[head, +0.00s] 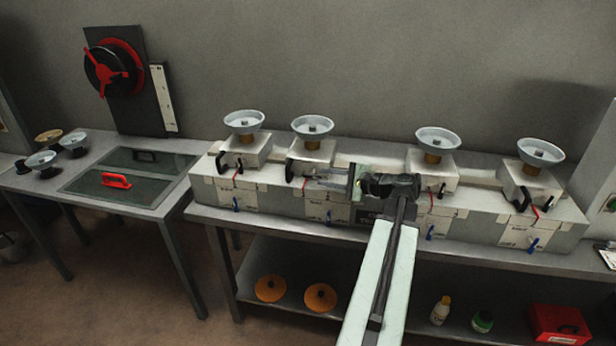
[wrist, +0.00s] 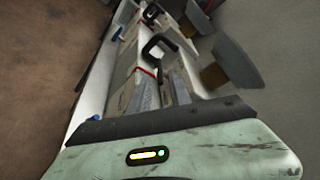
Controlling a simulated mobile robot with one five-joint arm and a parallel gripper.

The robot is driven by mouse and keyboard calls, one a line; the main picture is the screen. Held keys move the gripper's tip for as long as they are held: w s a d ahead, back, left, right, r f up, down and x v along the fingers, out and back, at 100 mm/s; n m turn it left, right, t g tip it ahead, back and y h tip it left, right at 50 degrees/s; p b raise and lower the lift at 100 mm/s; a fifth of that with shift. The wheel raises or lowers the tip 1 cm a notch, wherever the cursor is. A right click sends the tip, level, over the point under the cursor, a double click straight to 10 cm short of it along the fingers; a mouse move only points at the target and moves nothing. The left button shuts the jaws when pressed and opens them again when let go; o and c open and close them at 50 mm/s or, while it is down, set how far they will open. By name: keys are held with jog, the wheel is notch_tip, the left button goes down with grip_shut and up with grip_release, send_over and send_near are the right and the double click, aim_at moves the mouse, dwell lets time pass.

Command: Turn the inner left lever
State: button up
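The inner left station has a grey dish (head: 312,126) on a pale box, with a black lever (head: 289,171) on the box's left side. The black lever also shows in the wrist view (wrist: 153,48), as a bent handle just beyond my fingertips. My gripper (head: 308,181) reaches left along the front of this box. In the wrist view its two grey fingers (wrist: 162,78) stand apart with a gap between them and nothing visibly held. Whether a fingertip touches the lever cannot be told. My fingers partly cover the box front.
Other stations with dishes stand along the bench: outer left (head: 243,122), inner right (head: 437,139), outer right (head: 540,152). Small blue levers (head: 328,216) line the front. A side table (head: 130,180) with a red handle stands left. Orange discs (head: 270,288) lie on the lower shelf.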

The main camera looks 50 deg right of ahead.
aim_at(318, 177)
jog(key=x, duration=0.5)
jog(key=shift+w+a+b, duration=0.2)
jog(key=shift+w+b, duration=0.05)
jog(key=shift+b, duration=0.15)
grip_shut()
